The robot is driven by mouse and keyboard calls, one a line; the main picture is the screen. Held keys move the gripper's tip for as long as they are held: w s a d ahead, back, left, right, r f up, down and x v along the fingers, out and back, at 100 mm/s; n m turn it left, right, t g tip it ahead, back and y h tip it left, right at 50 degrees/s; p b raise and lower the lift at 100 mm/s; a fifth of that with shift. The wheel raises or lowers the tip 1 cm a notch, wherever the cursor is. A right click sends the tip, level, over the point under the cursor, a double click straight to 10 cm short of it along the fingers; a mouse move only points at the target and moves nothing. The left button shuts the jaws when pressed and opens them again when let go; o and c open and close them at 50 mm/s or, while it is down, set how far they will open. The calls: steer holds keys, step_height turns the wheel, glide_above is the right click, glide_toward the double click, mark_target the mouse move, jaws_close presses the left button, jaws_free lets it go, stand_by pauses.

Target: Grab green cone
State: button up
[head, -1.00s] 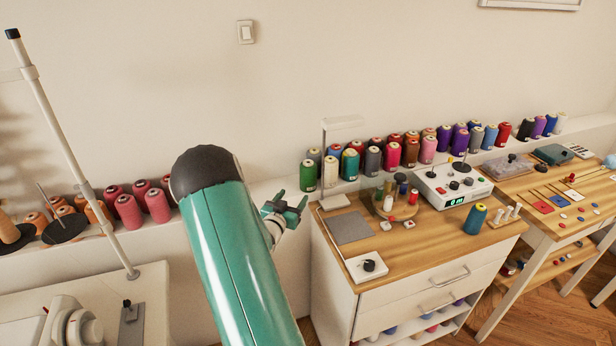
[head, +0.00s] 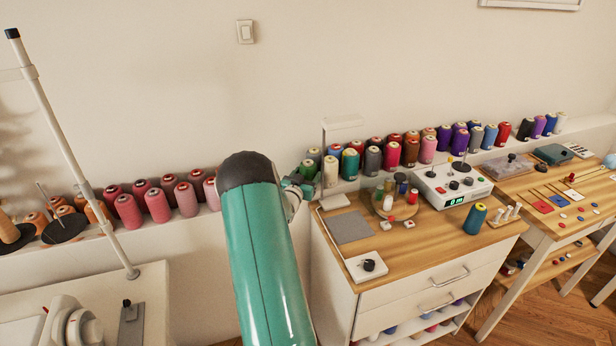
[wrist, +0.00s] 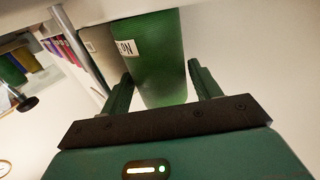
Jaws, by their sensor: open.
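The green cone (wrist: 160,60) fills the upper middle of the wrist view, with a white label on its side. It stands between the two fingers of my open gripper (wrist: 163,92), with a small gap visible at the right finger. In the head view my gripper (head: 298,184) is at the left end of the cone row on the white ledge, beside the cabinet. There it covers most of the green cone (head: 308,168). Whether the fingers touch the cone is unclear.
A cream cone (head: 330,172) stands close to the right, and more coloured cones line the ledge (head: 262,190). A wooden-topped cabinet (head: 415,232) with a lamp stand (head: 324,160) is just right of my gripper. Pink cones (head: 157,205) stand to the left.

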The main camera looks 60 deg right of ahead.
steer(key=shift+c, duration=0.2)
steer(key=c, duration=0.8)
steer(key=shift+r, duration=0.15)
